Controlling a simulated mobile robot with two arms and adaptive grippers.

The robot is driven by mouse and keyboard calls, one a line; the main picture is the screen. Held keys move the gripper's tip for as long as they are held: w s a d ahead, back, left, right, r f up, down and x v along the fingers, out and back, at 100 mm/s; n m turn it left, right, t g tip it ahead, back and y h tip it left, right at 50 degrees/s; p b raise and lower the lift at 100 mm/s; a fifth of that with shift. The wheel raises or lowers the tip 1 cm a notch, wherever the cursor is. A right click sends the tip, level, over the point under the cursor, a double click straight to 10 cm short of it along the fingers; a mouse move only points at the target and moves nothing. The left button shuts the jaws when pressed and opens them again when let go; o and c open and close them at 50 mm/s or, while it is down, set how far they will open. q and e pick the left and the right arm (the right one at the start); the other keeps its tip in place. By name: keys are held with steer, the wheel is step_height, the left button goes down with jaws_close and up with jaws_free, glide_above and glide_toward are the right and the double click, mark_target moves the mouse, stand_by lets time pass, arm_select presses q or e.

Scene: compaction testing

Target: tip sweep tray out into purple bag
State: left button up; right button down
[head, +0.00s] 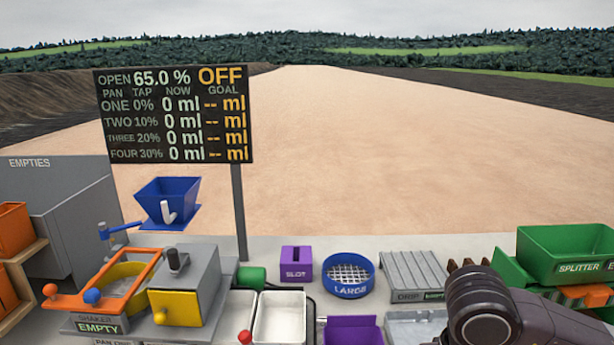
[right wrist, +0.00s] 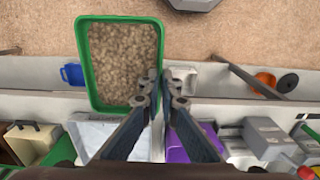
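In the right wrist view a green-rimmed tray (right wrist: 83,68) full of brown gravel looks level; it seems to be the sweep tray, though no label shows. My right gripper (right wrist: 161,84) has its fingers on either side of the tray's right rim and looks shut on it. An open purple container (head: 352,330), seemingly the purple bag, stands at the bottom edge of the head view. It also shows in the right wrist view (right wrist: 192,145), below and right of the tray, partly behind a finger. My left gripper is out of view.
A grey tray (head: 415,330) lies beside the purple container, with a white pan (head: 280,318) on its other side. A purple SLOT box (head: 296,264), a blue LARGE sieve (head: 348,275) and a green splitter (head: 565,250) stand behind. The shaker (head: 190,285) crowds the left.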

steer(key=w+a+r+m, duration=0.1)
steer(key=w+a+r, duration=0.2)
steer(key=w+a, duration=0.2)
steer(key=w+a+r+m, duration=0.2)
steer(key=w+a, duration=0.4)
steer(key=w, duration=0.6)
steer(key=w+a+r+m, duration=0.1)
steer(key=w+a+r, duration=0.3)
steer(key=w, duration=0.4)
steer(key=shift+w+a+r+m, duration=0.2)
steer(key=shift+w+a+m, duration=0.1)
steer(key=shift+a, duration=0.55)
steer(key=shift+f, duration=0.1)
